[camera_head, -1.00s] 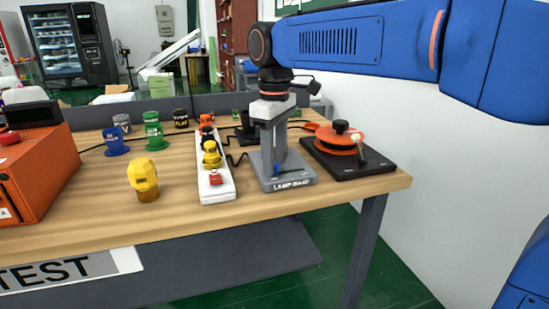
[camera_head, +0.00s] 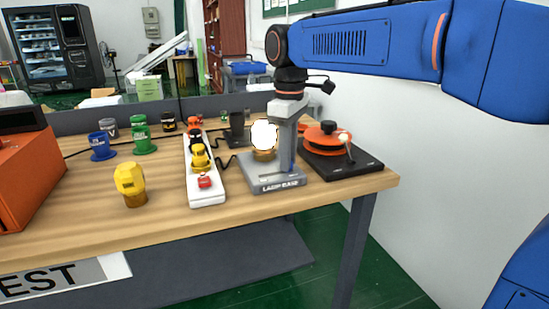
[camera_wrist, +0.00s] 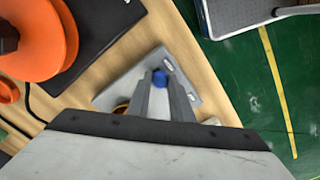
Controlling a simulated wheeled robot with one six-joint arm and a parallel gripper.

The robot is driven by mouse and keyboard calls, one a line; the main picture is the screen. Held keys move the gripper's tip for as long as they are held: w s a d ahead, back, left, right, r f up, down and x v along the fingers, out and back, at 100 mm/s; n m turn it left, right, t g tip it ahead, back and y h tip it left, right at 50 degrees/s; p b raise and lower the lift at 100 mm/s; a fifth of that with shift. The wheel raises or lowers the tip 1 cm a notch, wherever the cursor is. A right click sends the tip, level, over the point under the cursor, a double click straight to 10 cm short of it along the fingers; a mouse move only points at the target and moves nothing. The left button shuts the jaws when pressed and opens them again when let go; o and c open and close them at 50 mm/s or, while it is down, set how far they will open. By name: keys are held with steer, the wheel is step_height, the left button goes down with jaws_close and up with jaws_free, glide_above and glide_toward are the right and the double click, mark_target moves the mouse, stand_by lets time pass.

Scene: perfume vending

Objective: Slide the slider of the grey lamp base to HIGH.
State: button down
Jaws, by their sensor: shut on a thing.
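The grey lamp base (camera_head: 262,177) stands near the table's right front. It carries a bulb glowing bright white (camera_head: 264,134) on a gold cap, just left of my gripper. My gripper (camera_head: 287,165) reaches down over the base's right part. In the wrist view, my gripper's fingertips (camera_wrist: 163,90) are closed around the small blue slider (camera_wrist: 160,77) on the lamp base (camera_wrist: 108,96). Small white labels lie beside the slider in the wrist view, too small to read. The slider is mostly hidden by the fingers in the head view.
A white power strip (camera_head: 207,192) with plugs lies left of the base. A black device with an orange disc (camera_head: 327,138) stands close on the right. A yellow bulb (camera_head: 130,182) stands at the left, with blue (camera_head: 102,147) and green (camera_head: 142,136) items behind.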

steer(key=shift+w+d, duration=0.1)
steer(key=shift+d, duration=0.15)
steer(key=c, duration=1.6)
jaws_free()
steer(key=shift+d, duration=0.15)
steer(key=shift+o, duration=0.2)
steer(key=shift+r, duration=0.1)
step_height(320, 180, up, 17)
steer(key=shift+r, duration=0.15)
